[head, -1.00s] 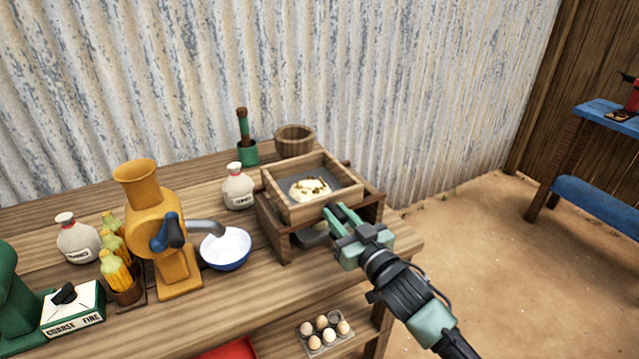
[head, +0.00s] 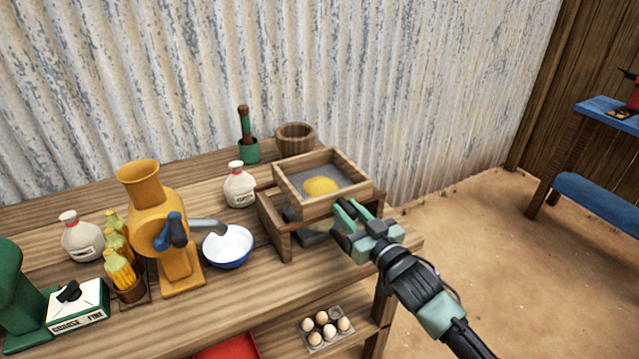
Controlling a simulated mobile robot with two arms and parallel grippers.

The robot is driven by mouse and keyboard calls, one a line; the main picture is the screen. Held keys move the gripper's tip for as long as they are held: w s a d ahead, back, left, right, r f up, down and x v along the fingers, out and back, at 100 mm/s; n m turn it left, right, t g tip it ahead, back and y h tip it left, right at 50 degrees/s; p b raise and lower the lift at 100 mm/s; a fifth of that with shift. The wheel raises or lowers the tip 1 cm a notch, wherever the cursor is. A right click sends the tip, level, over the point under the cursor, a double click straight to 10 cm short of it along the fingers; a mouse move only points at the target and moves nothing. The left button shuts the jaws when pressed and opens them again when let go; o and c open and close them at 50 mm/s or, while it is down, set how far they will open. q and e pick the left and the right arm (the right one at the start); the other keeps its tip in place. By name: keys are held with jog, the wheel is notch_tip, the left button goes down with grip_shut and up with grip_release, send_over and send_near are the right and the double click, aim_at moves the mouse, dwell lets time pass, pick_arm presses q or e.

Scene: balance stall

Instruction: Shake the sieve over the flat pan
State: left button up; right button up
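The sieve (head: 283,187) is a square wooden frame with a grey mesh, sitting on a low wooden stand (head: 272,228). A smooth yellow heap (head: 321,186) lies on the mesh. My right gripper (head: 350,212) is at the front wall of the sieve, its green fingers close together there; it appears shut on the sieve, though the fingertips' contact is partly hidden. Under the sieve, inside the stand, a greyish surface (head: 314,238) shows, likely the flat pan; most of it is hidden. My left gripper is not in view.
Eggs (head: 328,328) lie on a lower shelf.

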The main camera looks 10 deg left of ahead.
aim_at(354, 217)
jog(key=o, duration=0.4)
jog(key=shift+s+a, duration=0.1)
jog(key=shift+a, duration=0.05)
jog(key=shift+c, duration=0.2)
jog(key=shift+s+d+r+p, duration=0.1)
jog(key=shift+s+d+p, duration=0.15)
jog(key=shift+d+p, duration=0.15)
jog(key=p+v, duration=0.2)
jog(key=v, duration=0.1)
jog(key=shift+s, duration=0.2)
jog(key=shift+p+v, duration=0.9)
jog(key=shift+v, duration=1.05)
jog(key=shift+w, duration=0.1)
